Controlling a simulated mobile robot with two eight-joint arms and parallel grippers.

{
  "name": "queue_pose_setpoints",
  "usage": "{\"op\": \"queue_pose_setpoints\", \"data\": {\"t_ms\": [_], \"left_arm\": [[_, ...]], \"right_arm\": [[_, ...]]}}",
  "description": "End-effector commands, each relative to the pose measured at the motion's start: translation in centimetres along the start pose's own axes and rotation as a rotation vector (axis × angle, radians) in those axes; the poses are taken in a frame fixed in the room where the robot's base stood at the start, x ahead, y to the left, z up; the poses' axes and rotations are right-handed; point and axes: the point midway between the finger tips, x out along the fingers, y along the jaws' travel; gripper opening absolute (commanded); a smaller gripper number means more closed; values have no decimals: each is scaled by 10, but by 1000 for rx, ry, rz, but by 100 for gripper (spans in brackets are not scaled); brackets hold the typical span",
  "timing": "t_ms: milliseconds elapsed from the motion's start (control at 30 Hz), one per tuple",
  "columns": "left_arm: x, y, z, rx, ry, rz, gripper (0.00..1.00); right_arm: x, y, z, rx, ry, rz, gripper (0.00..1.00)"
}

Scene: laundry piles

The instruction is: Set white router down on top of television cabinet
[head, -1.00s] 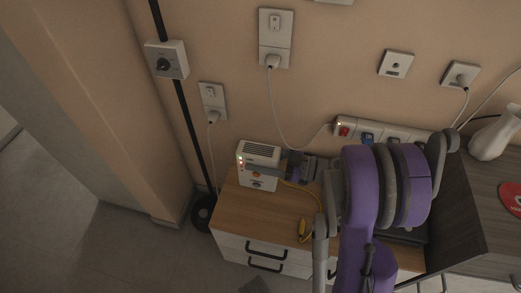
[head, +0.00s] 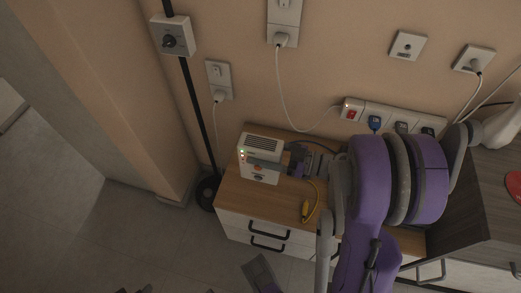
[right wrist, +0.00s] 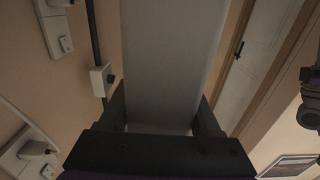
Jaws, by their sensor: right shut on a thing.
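The white router (head: 260,157) has a slotted top and small red and green lights. In the head view it is upright, over the left part of the wood-topped cabinet with white drawers (head: 231,200), which I take as the television cabinet. My right gripper (head: 264,165) reaches in from the right and is shut on the router. In the right wrist view the router's pale body (right wrist: 165,60) stands between the dark jaws. Whether its base touches the wood is unclear. A grey and purple piece at the bottom of the head view may be part of my left arm; its jaws do not show clearly.
A yellow plug (head: 305,210) and cable lie on the cabinet top beside the router. A power strip (head: 385,117) is on the wall behind. A darker cabinet with a white vase (head: 504,127) stands at right. A black pole (head: 199,120) stands left.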

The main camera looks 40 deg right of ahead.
Motion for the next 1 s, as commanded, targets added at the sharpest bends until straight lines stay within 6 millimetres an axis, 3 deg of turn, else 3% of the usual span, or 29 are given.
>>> {"op": "queue_pose_setpoints", "data": {"t_ms": [1000], "left_arm": [[57,0,14,0,-12,0,50]], "right_arm": [[0,0,63,1,0,0,0]]}}
